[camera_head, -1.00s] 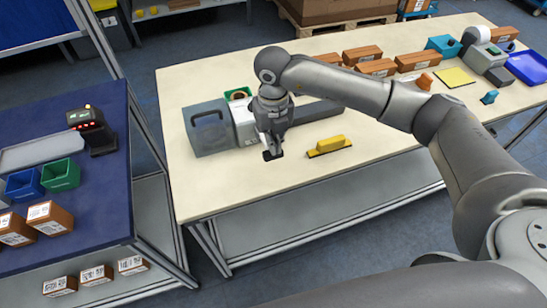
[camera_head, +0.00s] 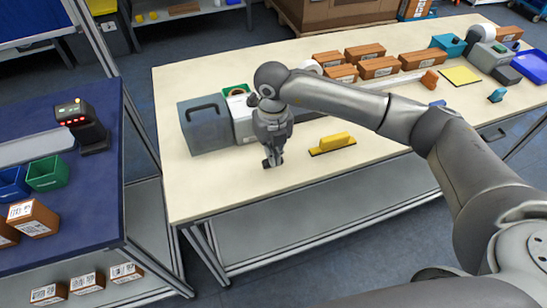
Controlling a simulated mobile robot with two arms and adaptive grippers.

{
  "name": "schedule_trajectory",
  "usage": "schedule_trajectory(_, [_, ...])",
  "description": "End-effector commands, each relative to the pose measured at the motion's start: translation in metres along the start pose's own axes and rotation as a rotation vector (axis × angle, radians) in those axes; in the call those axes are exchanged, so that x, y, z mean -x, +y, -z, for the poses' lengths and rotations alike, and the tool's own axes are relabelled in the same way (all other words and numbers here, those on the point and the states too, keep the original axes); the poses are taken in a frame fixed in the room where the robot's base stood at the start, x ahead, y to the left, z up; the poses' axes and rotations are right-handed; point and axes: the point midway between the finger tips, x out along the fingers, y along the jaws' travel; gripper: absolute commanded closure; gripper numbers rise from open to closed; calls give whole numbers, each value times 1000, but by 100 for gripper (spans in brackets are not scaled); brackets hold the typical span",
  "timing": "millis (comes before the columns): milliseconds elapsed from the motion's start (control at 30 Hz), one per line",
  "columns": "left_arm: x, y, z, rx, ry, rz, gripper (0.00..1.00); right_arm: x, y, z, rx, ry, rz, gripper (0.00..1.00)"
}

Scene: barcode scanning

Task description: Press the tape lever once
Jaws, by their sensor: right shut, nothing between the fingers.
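My right gripper (camera_head: 272,163) points down, fingers shut and empty, over the front left of the cream table. Just behind it stands a white-and-grey device (camera_head: 242,118), probably the tape dispenser, with a green-rimmed roll (camera_head: 236,90) on top. Its right side, where a long grey bar showed earlier, is mostly hidden by my right wrist and forearm, so I cannot make out the lever clearly. The fingertips are in front of the device, with no clear contact. My left gripper is not in view.
A grey case with a handle (camera_head: 205,124) stands left of the device. A yellow-handled tool (camera_head: 333,143) lies right of my gripper. Several brown boxes (camera_head: 378,67) and a white-and-grey machine (camera_head: 487,57) stand farther back. The table's front left is clear.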

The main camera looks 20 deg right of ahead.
Motion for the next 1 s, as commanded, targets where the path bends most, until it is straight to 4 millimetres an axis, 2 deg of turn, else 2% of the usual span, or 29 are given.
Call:
schedule_trajectory(33, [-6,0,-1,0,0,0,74,-8,0,1,0,3,1,100])
schedule_trajectory(133, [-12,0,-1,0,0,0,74,-16,0,1,0,4,2,100])
schedule_trajectory(567, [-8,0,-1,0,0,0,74,-10,0,1,1,6,2,100])
schedule_trajectory(1000, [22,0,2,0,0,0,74,41,0,0,0,2,1,100])
